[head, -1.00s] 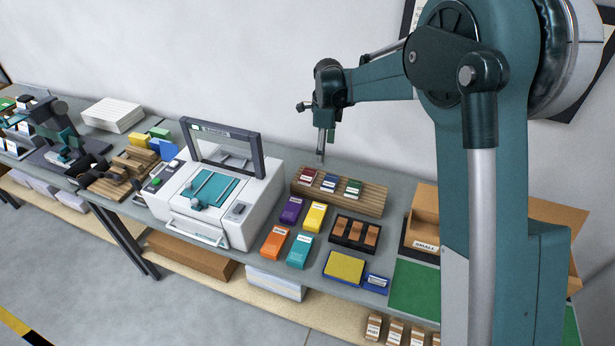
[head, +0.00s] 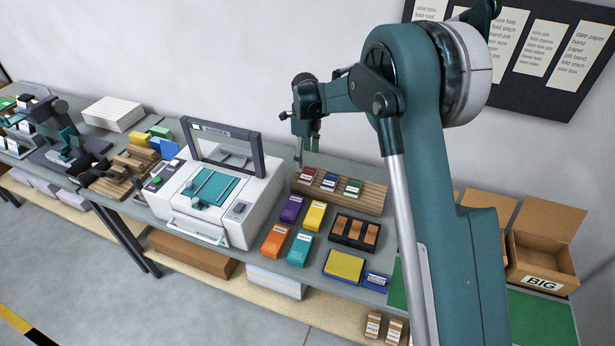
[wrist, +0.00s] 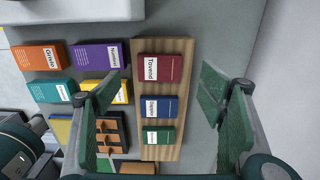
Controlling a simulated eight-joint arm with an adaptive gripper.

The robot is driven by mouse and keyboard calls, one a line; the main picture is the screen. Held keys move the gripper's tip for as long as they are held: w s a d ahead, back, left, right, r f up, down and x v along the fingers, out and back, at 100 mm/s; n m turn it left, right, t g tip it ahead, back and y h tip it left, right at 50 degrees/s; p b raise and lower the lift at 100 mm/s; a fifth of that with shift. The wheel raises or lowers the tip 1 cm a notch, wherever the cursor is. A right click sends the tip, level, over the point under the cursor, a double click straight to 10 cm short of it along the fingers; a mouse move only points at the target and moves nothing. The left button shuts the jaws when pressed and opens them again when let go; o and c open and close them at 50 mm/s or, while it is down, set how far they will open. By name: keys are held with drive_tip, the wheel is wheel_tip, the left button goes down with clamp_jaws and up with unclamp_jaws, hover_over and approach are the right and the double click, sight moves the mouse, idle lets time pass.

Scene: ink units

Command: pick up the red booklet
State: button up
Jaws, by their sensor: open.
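The red booklet (head: 307,175) lies flat at the left end of a slatted wooden rack (head: 362,200), with a white label on it. In the wrist view the red booklet (wrist: 174,68) is at the top of the rack, above a blue booklet (wrist: 165,107) and a green booklet (wrist: 164,136). My gripper (head: 307,150) is open and empty, pointing down above the rack's left end. In the wrist view my gripper's (wrist: 162,88) two fingers are spread on either side of the rack, the red booklet showing between and slightly beyond their tips.
A white banding machine (head: 222,210) with a raised dark frame stands left of the rack. Purple (head: 291,209), yellow (head: 315,215), orange (head: 275,241) and teal (head: 300,249) booklets lie in front. A black tray (head: 337,238) and open cardboard boxes (head: 540,262) are to the right.

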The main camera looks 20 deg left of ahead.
sight(306, 174)
drive_tip(key=shift+f, duration=1.2)
drive_tip(key=shift+f, duration=2.6)
drive_tip(key=c, duration=1)
